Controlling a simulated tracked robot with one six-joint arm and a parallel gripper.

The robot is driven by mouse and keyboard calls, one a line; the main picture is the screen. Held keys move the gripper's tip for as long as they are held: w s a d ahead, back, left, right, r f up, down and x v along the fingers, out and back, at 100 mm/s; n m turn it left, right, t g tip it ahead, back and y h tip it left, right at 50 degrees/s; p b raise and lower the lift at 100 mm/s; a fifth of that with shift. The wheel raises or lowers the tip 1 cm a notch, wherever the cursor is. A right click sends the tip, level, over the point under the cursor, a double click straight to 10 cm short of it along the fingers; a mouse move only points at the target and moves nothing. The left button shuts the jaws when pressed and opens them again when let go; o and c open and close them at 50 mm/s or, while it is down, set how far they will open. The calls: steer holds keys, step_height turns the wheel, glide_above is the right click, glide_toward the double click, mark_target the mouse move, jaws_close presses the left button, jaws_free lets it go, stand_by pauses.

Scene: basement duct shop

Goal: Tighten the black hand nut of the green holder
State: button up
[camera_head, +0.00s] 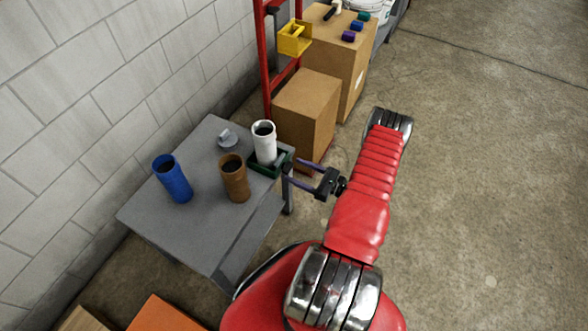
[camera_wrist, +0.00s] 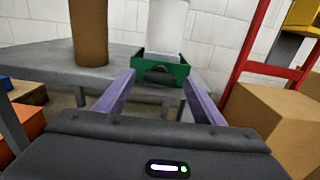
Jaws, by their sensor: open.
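The green holder (camera_head: 257,168) sits at the right edge of the grey table, with a white cylinder (camera_head: 264,147) upright in it. In the wrist view the holder (camera_wrist: 142,66) is straight ahead, and the black hand nut (camera_wrist: 157,76) is on its near side. My gripper (camera_head: 292,170) is open, its two purple fingers pointing at the holder from the right. In the wrist view my gripper (camera_wrist: 158,78) has the nut in line between its fingertips, with nothing held. I cannot tell how far the tips are from the nut.
A brown cylinder (camera_head: 235,180), a blue cylinder (camera_head: 172,180) and a small grey part (camera_head: 228,138) stand on the grey table (camera_head: 210,218). Cardboard boxes (camera_head: 304,110) and a red rack (camera_head: 266,62) are behind. The floor at right is clear.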

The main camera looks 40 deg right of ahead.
mark_target(287, 167)
steer(key=shift+x, duration=1.15)
steer(key=shift+c, duration=0.2)
steer(key=c, duration=0.9)
steer(key=shift+d, duration=0.3)
steer(key=shift+c, duration=0.5)
steer(key=shift+a, duration=0.15)
